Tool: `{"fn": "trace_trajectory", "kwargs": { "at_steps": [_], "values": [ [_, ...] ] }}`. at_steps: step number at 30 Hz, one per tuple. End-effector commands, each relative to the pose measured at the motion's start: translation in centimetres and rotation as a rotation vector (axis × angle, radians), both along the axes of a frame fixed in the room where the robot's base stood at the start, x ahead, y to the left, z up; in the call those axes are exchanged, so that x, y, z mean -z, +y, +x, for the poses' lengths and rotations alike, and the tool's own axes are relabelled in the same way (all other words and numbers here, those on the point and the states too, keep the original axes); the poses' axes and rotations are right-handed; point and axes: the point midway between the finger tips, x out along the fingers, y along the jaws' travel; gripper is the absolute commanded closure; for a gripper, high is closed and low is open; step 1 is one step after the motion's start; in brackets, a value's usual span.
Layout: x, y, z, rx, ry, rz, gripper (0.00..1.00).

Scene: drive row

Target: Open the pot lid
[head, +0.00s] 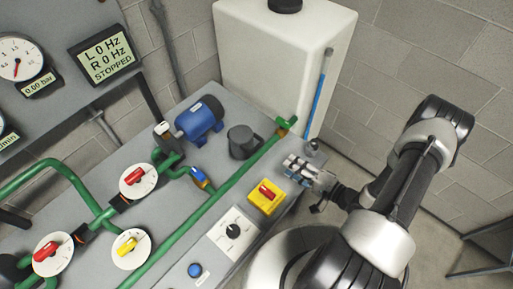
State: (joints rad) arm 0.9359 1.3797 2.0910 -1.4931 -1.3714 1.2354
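A dark grey pot (242,143) stands on the bench beside the blue motor. Its top looks flat and closed, but the seam between lid and body is too small to make out. My gripper (292,164) reaches in from the right, over the bench's right edge. It is to the right of and a little nearer than the pot, clearly apart from it. Its fingers are small and seen from above, so I cannot tell whether they are open or shut, or whether anything is between them.
A blue motor (200,118) is left of the pot. A green pipe (225,187) runs diagonally past it. A yellow box with a red switch (267,197) and a dial panel (233,233) are nearer. A white tank (270,60) with a blue level tube (318,98) stands behind.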

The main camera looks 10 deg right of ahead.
Motion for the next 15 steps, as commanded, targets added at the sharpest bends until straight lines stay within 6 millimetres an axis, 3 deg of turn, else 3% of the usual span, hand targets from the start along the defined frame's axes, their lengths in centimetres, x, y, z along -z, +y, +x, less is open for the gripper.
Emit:
{"fn": "trace_trajectory", "kwargs": {
  "at_steps": [15],
  "values": [
    [2.4, 6.3, 8.3, -0.010, -0.003, -0.007, 0.65]
  ]
}}
